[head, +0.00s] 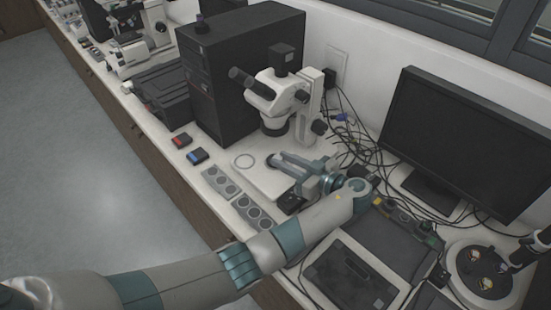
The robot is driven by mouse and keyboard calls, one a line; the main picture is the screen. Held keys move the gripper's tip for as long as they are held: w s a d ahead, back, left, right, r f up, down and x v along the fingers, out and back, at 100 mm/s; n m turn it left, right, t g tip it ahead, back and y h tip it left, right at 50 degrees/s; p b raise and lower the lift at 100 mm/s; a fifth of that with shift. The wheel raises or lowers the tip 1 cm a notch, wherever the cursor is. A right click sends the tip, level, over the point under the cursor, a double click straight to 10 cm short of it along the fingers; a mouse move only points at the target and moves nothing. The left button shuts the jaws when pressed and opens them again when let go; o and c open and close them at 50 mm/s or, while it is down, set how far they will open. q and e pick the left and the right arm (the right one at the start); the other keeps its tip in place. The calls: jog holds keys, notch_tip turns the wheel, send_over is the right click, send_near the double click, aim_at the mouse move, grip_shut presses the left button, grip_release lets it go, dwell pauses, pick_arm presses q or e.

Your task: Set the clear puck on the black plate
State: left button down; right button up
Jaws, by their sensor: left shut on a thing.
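My left gripper (279,161) is over the white base of the stereo microscope (280,95), its fingers pointing left. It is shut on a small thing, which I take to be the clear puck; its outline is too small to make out. The dark round black plate (270,160) shows in part on the microscope base, right at the fingertips. The fingers hide the rest of it. I cannot tell whether the held puck touches the plate. My right gripper is not in view.
Two grey holders with round wells (219,182) and (254,213) lie at the bench's front edge. A black computer tower (240,75) stands behind. A monitor (462,140) and loose cables are at right.

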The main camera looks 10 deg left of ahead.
pick_arm(q)
jog(key=w+a+f+b, duration=0.1)
jog(key=w+f+b, duration=0.1)
jog(key=w+b, duration=0.1)
jog(key=w+a+f+b, duration=0.1)
jog(key=w+f+b, duration=0.1)
jog(key=w+b, duration=0.2)
jog(key=w+a+f+b, duration=0.1)
jog(key=w+f+b, duration=0.2)
jog(key=b, duration=0.1)
jog(key=shift+w+a+b, duration=0.15)
jog(key=shift+w+b, duration=0.1)
jog(key=shift+b, duration=0.05)
jog(key=shift+w+a, duration=0.15)
jog(key=shift+w, duration=0.25)
